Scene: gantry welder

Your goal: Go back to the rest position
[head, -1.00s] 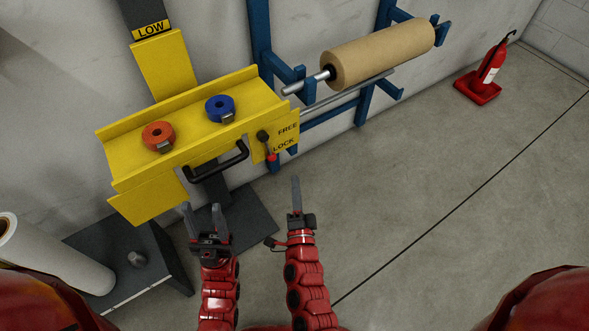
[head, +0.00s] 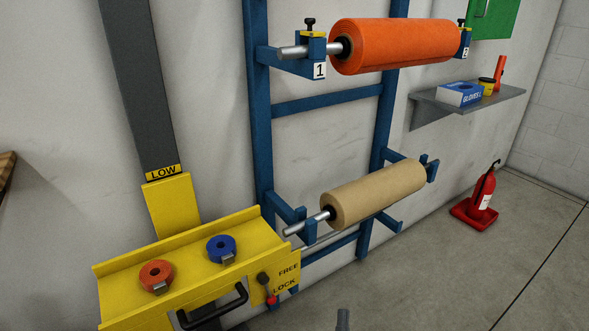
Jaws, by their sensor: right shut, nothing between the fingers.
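Only the tip of my right gripper (head: 343,319) shows, at the bottom edge of the head view. It is shut and empty, over the grey floor to the right of the yellow welder carriage (head: 125,278). The rest of my right arm is below the picture. My left gripper is out of view. The carriage carries an orange ring (head: 157,274) and a blue ring (head: 221,247). It has a black handle (head: 215,310) and a lever (head: 266,288) at the LOCK label.
A blue rack (head: 259,110) holds an orange roll (head: 395,46) above and a brown roll (head: 375,194) below, shafts jutting left. A shelf (head: 425,104) bears a gloves box (head: 460,94). A red extinguisher (head: 484,192) stands right. The floor (head: 450,270) there is clear.

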